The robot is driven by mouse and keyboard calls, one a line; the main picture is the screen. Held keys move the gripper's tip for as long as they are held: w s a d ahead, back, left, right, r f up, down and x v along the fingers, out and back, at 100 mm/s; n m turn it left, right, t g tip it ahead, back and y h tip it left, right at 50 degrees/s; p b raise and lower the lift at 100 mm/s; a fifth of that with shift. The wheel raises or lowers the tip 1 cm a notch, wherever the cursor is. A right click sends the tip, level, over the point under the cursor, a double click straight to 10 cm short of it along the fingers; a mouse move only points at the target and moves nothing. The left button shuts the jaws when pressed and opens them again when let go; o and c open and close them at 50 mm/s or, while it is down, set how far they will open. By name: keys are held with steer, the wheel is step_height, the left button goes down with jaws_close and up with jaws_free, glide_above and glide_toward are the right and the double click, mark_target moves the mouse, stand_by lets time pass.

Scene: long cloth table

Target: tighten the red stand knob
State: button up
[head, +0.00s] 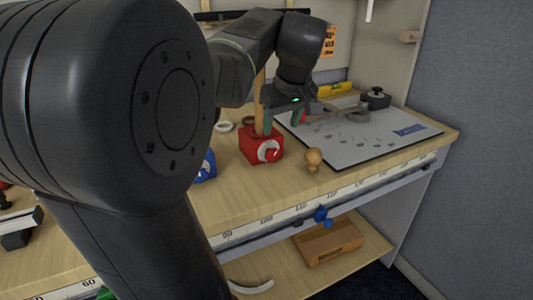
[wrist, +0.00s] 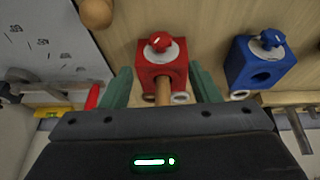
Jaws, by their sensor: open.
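The red stand (head: 262,147) is a block on the wooden table. Its red knob (head: 271,154) sits on a white disc on the front face. In the wrist view the knob (wrist: 160,42) shows on its white disc (wrist: 172,54). A wooden rod (head: 260,98) stands upright in the block. My gripper (head: 283,119) is open and empty, above and just behind the stand. In the wrist view its green fingers (wrist: 160,70) appear on either side of the red block (wrist: 165,73), with the rod between them. I cannot tell if they touch anything.
A blue stand (wrist: 262,66) with a blue knob is beside the red one, mostly hidden by my arm in the head view. A wooden knobbed piece (head: 313,160) stands to the right, by a grey board (head: 390,150). A ruler strip (head: 255,222) runs along the front edge.

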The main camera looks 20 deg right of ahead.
mark_target(273, 153)
steer(key=b+x, duration=0.2)
steer(key=x, duration=1)
steer(key=shift+f, duration=0.1)
steer(key=c, duration=1)
